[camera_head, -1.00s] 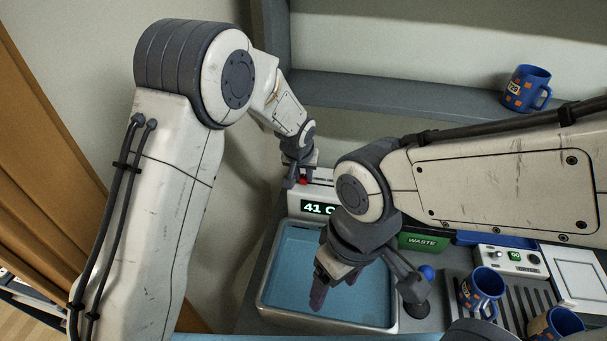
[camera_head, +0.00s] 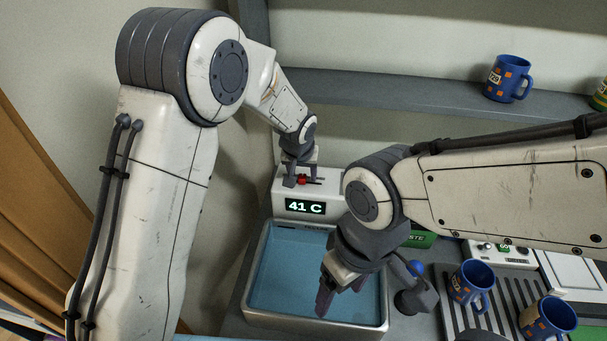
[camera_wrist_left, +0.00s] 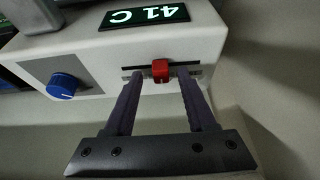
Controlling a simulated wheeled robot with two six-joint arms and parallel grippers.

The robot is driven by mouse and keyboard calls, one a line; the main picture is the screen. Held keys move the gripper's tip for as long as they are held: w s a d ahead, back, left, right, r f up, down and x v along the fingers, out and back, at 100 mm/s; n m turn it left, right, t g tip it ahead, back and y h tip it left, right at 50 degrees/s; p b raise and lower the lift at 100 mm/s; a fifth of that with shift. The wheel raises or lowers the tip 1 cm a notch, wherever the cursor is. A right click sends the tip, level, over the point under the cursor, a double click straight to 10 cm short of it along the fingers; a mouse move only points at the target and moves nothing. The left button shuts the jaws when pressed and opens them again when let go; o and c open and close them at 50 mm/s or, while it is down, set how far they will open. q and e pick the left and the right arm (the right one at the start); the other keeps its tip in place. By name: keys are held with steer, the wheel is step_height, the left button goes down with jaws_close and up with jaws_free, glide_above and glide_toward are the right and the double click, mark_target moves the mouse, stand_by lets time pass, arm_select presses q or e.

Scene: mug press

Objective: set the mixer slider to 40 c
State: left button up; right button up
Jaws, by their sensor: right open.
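The mixer is a white box with a lit display (camera_head: 305,207) that reads 41 C; the same display shows upside down in the left wrist view (camera_wrist_left: 145,15). Its red slider knob (camera_wrist_left: 160,71) sits in a dark slot. My left gripper (camera_wrist_left: 162,78) is open, with one finger on each side of the knob and a visible gap on both sides. In the head view the red knob (camera_head: 303,180) shows at the left gripper's tips (camera_head: 302,181). My right gripper (camera_head: 335,298) is open and empty over the basin, its fingers partly overlapping in view.
A blue-water basin (camera_head: 259,316) lies before the mixer. A blue dial (camera_wrist_left: 63,86) is on the mixer's face. Two blue mugs (camera_head: 472,283) (camera_head: 547,318) stand on a rack at the right, another mug (camera_head: 508,78) on the shelf.

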arm_select(q)
steer(key=b+v, duration=0.2)
steer(key=v, duration=0.8)
steer(key=shift+r, duration=0.25)
steer(key=shift+s, duration=0.1)
steer(key=s+a+f+m+g, duration=0.1)
steer(key=s+f+m+g, duration=0.1)
steer(key=s, duration=1.3)
steer(key=s+a+f+m+g+b, duration=0.1)
steer(key=s+m, duration=0.3)
steer(key=s, duration=1.2)
steer(key=shift+f+g, duration=0.5)
steer(key=shift+g, duration=0.3)
steer(key=shift+w, duration=0.1)
